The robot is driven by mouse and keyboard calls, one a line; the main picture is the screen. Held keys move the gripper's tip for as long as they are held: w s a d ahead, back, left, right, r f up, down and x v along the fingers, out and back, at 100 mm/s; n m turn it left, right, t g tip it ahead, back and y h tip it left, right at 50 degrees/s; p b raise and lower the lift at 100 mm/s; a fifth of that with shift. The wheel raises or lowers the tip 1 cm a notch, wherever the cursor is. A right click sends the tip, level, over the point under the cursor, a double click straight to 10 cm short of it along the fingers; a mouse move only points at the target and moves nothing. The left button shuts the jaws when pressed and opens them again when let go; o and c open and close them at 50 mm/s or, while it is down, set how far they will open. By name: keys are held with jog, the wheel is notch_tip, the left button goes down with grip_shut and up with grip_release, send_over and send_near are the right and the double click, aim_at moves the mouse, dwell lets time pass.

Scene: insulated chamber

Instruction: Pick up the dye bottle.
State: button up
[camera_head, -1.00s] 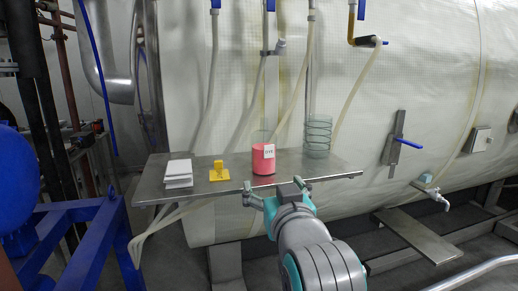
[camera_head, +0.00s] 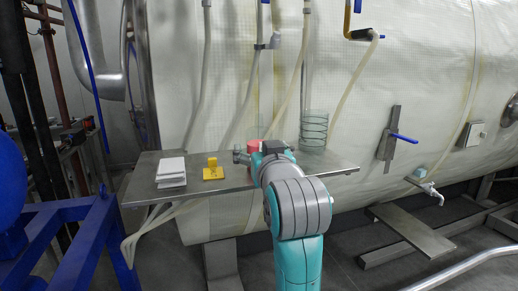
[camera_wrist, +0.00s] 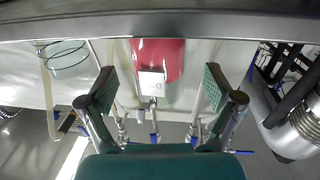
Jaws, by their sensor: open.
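The dye bottle is a red cylinder with a white label. In the head view only a bit of its red body (camera_head: 253,146) shows behind my gripper (camera_head: 264,153), which hides the rest. In the wrist view, which is upside down, the red bottle (camera_wrist: 160,58) stands on the metal shelf, ahead of and in line with the gap between the two open fingers (camera_wrist: 159,92). The gripper is open and empty. Neither finger visibly touches the bottle.
The large insulated chamber (camera_head: 400,80) with hoses stands behind.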

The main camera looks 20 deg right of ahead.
aim_at(259, 145)
jog(key=shift+w+d, duration=0.15)
jog(key=shift+w, duration=0.6)
jog(key=shift+w+d, duration=0.1)
jog(key=shift+w, duration=0.65)
jog(key=c, duration=1.4)
jog(key=shift+r, duration=4.95)
